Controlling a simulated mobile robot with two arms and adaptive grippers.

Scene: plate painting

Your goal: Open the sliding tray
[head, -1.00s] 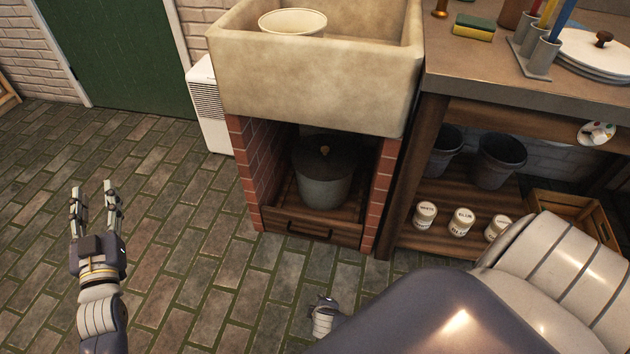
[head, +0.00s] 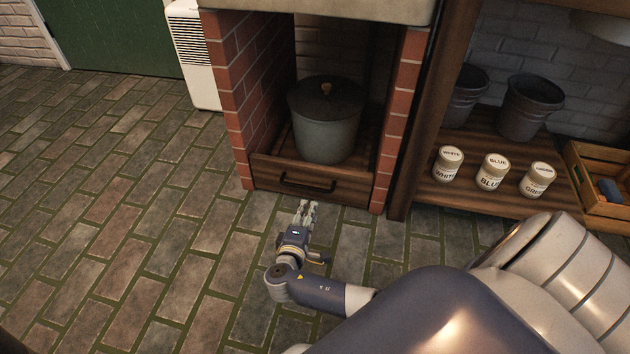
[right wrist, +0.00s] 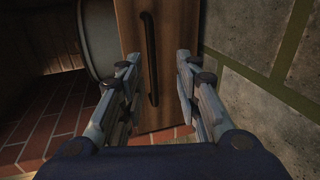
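The sliding tray (head: 348,190) is a low wooden drawer between two brick pillars under the sink, with a dark bar handle (head: 308,182) on its front. A grey lidded pot (head: 326,128) stands on it. The tray front looks flush with the pillars. My right gripper (head: 306,208) is in front of the tray, just below the handle in the head view. In the right wrist view the open fingers (right wrist: 158,85) stand on either side of the dark handle (right wrist: 150,58), apart from it, with the wooden front (right wrist: 178,40) beyond. My left gripper is out of the head view.
A brick pillar (head: 400,110) stands right of the tray and another (head: 228,110) left of it. To the right, a wooden shelf holds dark buckets (head: 530,105), labelled paint jars (head: 492,172) and a crate (head: 600,205). The tiled floor in front is clear.

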